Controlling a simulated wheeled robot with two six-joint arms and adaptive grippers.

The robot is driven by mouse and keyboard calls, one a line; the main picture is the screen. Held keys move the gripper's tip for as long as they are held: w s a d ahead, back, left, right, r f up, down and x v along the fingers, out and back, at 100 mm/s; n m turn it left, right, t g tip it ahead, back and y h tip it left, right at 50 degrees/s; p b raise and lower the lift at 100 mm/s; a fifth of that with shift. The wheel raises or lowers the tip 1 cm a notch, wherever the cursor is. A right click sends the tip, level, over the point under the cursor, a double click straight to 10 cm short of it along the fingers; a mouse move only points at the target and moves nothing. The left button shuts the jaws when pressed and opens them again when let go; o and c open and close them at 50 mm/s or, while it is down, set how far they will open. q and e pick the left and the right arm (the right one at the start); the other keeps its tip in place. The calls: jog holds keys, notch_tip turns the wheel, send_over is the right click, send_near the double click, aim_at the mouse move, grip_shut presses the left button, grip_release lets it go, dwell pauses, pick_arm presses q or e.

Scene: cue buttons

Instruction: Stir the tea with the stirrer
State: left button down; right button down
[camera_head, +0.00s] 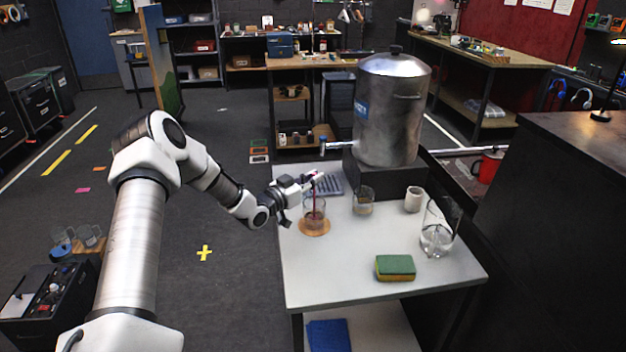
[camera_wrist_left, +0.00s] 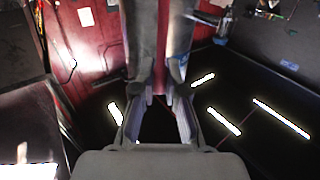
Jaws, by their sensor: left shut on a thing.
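A glass of tea (camera_head: 315,217) stands upright on a round wooden coaster (camera_head: 316,231) at the left side of the white table. A thin red stirrer (camera_head: 314,197) stands nearly upright with its lower part inside this glass. In the left wrist view the fingers (camera_wrist_left: 160,98) point away from the camera, and the stirrer cannot be made out clearly there. How deep the stirrer's tip reaches is hard to tell. My right gripper is not in view.
A large metal urn (camera_head: 385,115) stands behind the glass, its tap reaching left. A green and yellow sponge (camera_head: 395,267) lies at the front. The table's front left (camera_head: 320,280) is clear.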

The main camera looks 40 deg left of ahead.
pick_arm(q)
notch_tip(320, 180, up, 3)
jog(key=shift+w+d+r+p, duration=0.1)
jog(key=shift+p, duration=1.05)
jog(key=shift+r+p, duration=1.9)
jog(key=shift+r, duration=0.3)
